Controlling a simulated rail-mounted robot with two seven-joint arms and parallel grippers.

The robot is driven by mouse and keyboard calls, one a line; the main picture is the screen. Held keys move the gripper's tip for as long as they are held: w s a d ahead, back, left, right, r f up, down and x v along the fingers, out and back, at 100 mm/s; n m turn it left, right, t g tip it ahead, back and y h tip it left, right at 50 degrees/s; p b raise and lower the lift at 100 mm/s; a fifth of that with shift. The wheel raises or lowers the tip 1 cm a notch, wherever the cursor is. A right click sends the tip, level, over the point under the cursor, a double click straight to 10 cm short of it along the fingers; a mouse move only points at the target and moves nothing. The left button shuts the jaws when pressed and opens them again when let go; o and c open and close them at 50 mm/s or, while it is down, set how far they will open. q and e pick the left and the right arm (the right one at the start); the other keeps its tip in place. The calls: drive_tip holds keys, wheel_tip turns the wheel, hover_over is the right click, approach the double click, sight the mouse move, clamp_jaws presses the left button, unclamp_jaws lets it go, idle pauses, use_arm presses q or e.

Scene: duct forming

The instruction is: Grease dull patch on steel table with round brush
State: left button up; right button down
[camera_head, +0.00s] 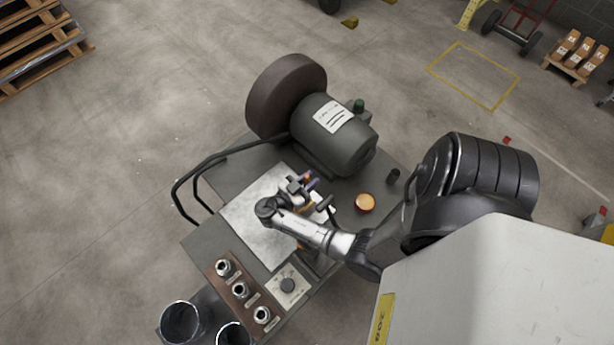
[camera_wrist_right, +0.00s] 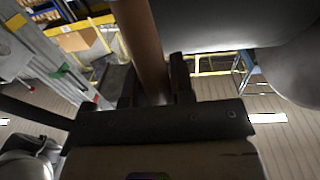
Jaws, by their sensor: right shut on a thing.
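The pale steel plate (camera_head: 246,222) lies on the grey workbench top, partly covered by my right arm. I cannot make out a distinct dull patch on it. My right gripper (camera_head: 302,187) is over the plate's right part, small and partly hidden by its own wrist. In the right wrist view my gripper (camera_wrist_right: 153,82) is shut on a brown rod (camera_wrist_right: 144,40), which looks like the round brush's handle. The bristle end is not clear. A round tin with an orange top (camera_head: 365,203), perhaps the grease, stands right of the plate. My left gripper is not seen.
A large grinder (camera_head: 340,135) with a brown wheel (camera_head: 286,96) stands behind the plate. A brown strip with three metal fittings (camera_head: 240,290), a dial panel (camera_head: 288,286) and metal cups (camera_head: 184,322) are in front.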

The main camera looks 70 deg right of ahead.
wheel_tip(320, 180, up, 3)
drive_tip(key=shift+a+p, duration=0.1)
drive_tip(key=shift+p, duration=0.4)
wheel_tip(320, 180, up, 4)
drive_tip(key=p, duration=0.3)
drive_tip(key=shift+r, duration=0.25)
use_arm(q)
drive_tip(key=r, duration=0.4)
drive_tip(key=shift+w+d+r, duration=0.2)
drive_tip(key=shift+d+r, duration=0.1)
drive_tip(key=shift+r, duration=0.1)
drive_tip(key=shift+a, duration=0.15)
